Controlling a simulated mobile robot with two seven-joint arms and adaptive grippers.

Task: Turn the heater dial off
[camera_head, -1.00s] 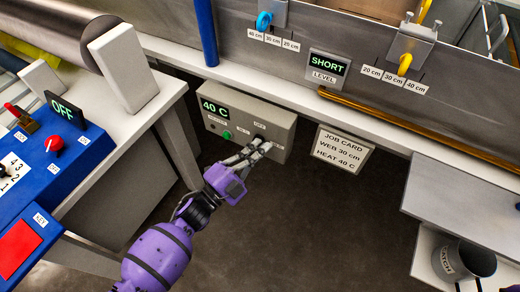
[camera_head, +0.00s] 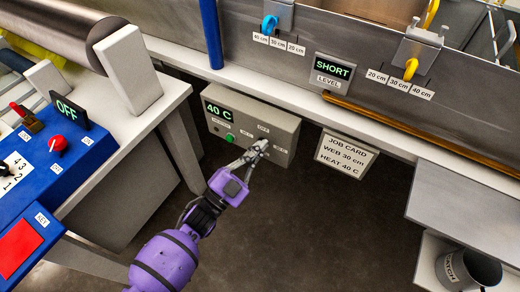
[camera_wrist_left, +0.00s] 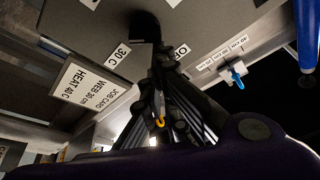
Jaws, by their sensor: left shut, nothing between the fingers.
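The heater box (camera_head: 285,129) is a beige-grey unit under the bath's front ledge. Its display (camera_head: 217,110) reads 40 C, and a green button (camera_head: 230,138) sits on its face. My left gripper (camera_head: 262,145) is shut and empty, with its fingertips at the right part of the box face, among the small dial labels. The dial is mostly hidden behind the fingers; its pointing cannot be read, nor whether the fingers touch it. My right gripper is not in view.
A job card (camera_head: 345,152) reading WEB 30 cm, HEAT 40 C hangs right of the box. The ledge (camera_head: 310,103) overhangs the box. A blue control panel (camera_head: 60,160) stands left, grey shelves (camera_head: 465,205) right. The floor between is clear.

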